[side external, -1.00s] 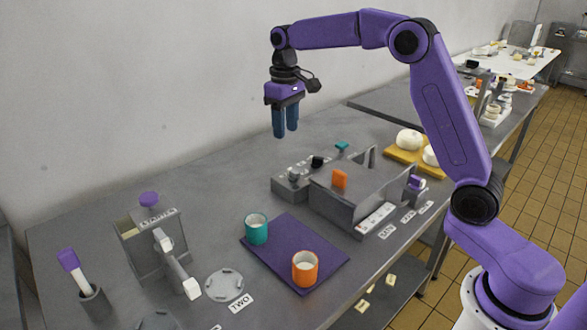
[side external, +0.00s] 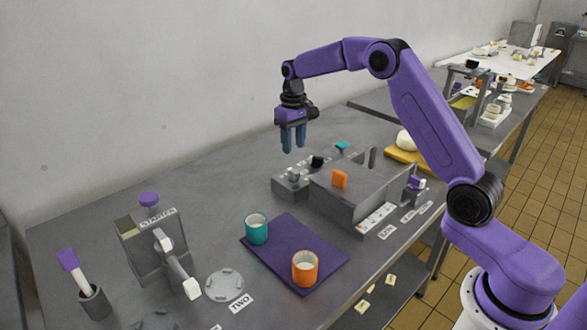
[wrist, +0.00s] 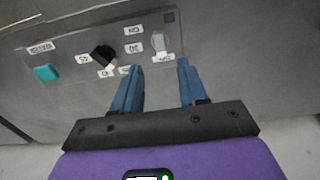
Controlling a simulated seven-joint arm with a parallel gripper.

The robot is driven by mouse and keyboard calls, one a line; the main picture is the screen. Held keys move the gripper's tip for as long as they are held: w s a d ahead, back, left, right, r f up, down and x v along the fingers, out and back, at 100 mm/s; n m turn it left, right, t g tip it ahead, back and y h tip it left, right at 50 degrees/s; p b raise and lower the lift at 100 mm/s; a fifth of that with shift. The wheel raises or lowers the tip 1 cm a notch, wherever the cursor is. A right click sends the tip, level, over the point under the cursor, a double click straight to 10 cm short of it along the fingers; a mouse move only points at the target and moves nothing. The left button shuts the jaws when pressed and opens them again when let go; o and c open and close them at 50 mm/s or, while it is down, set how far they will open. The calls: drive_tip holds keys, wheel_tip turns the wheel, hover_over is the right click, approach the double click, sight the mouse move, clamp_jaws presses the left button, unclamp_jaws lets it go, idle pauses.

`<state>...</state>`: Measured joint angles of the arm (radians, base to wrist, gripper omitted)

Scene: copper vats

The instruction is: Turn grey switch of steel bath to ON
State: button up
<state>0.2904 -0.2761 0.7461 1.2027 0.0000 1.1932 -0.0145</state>
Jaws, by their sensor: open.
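The steel bath (side external: 345,209) stands right of the middle of the table in the side view, with a low grey control panel (side external: 283,186) behind it. The grey switch (side external: 293,173) is on the panel; it also shows in the wrist view (wrist: 159,42), beside small white labels. I cannot tell for certain which label it points to. My gripper (side external: 293,148) hangs above the panel, fingers down, open and empty. In the wrist view its blue fingers (wrist: 160,64) lie either side of the switch's line, apart from it.
A black knob (wrist: 103,55) and a teal button (wrist: 46,72) share the panel. An orange piece (side external: 340,179) is at the bath. A purple mat (side external: 292,272) with a teal cup (side external: 256,229) and an orange cup (side external: 305,268) lies in front. A wall runs behind.

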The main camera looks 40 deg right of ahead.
sight(293, 171)
wheel_tip(293, 171, down, 9)
drive_tip(key=shift+r, duration=0.1)
idle(0.4)
clamp_jaws()
